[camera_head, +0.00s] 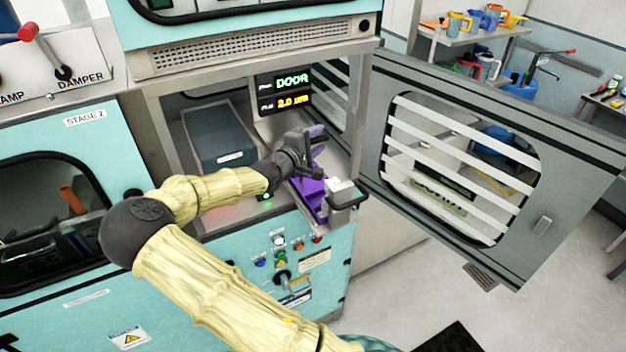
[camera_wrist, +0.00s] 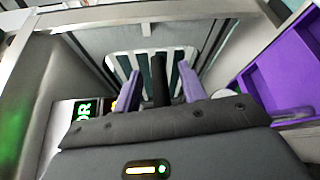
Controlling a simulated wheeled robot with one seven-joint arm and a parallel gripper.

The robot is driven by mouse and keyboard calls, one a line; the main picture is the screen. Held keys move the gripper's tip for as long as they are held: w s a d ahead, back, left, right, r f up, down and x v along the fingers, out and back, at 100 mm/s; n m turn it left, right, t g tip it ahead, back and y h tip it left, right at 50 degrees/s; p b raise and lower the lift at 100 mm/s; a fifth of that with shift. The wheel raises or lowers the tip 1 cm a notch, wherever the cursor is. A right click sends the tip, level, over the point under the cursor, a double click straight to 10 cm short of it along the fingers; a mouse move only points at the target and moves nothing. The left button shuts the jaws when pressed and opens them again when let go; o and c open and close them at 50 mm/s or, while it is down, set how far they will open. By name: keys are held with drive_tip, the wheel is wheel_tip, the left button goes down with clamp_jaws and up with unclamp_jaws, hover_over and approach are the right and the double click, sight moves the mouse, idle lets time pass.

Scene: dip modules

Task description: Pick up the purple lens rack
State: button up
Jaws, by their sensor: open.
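The purple lens rack (camera_head: 311,197) is in the open bay of the teal machine, near the bay's front right edge. It also shows along the right side of the wrist view (camera_wrist: 287,68), where its open compartments are visible. My gripper (camera_head: 316,152) is inside the bay, just above and behind the rack in the head view. In the wrist view, its two purple-tipped fingers (camera_wrist: 160,88) are spread apart, with the rack off to their right and not between them. My gripper and wrist hide part of the rack's far end in the head view.
The slatted door (camera_head: 455,165) stands open to the right of the bay. A dark grey box (camera_head: 220,137) lies in the bay's left part. A lit door display (camera_head: 285,92) hangs above. A white-topped block with a black handle (camera_head: 342,193) is beside the rack.

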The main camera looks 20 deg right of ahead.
idle(0.5)
clamp_jaws()
